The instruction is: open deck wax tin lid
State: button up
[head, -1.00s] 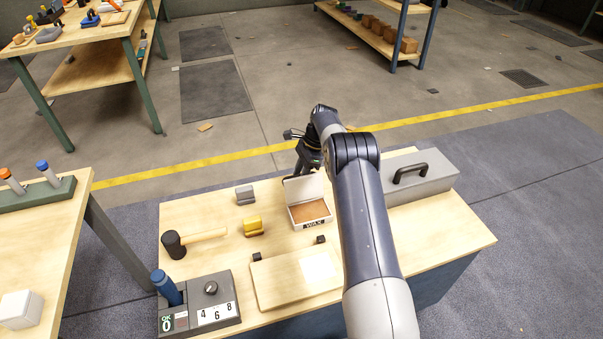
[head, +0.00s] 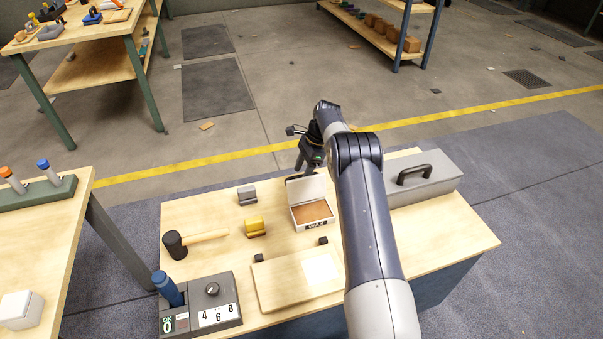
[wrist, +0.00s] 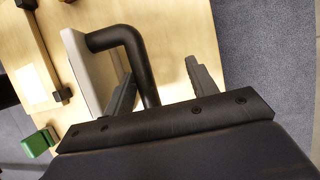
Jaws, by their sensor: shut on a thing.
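The wax tin (head: 315,225) sits on the wooden bench, a white box with a "WAX" label and brown wax (head: 312,211) inside. Its white lid (head: 307,190) stands raised at the back edge, so the tin is open. My gripper (head: 301,168) is just behind the lid, partly hidden by my arm. In the wrist view, a black bent handle (wrist: 128,38) runs from the pale lid panel (wrist: 80,65) down between the fingers of my gripper (wrist: 162,88). My gripper is shut on this handle.
A grey case (head: 425,185) stands right of my arm. A mallet (head: 195,240), yellow block (head: 254,227), grey block (head: 247,195), wooden board (head: 290,280) and counter box (head: 205,310) occupy the bench's left and front. Bare floor lies behind.

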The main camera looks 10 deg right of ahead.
jog(key=v, duration=0.9)
jog(key=shift+d+r, duration=0.2)
jog(key=shift+r, duration=0.1)
jog(key=shift+w+f, duration=0.1)
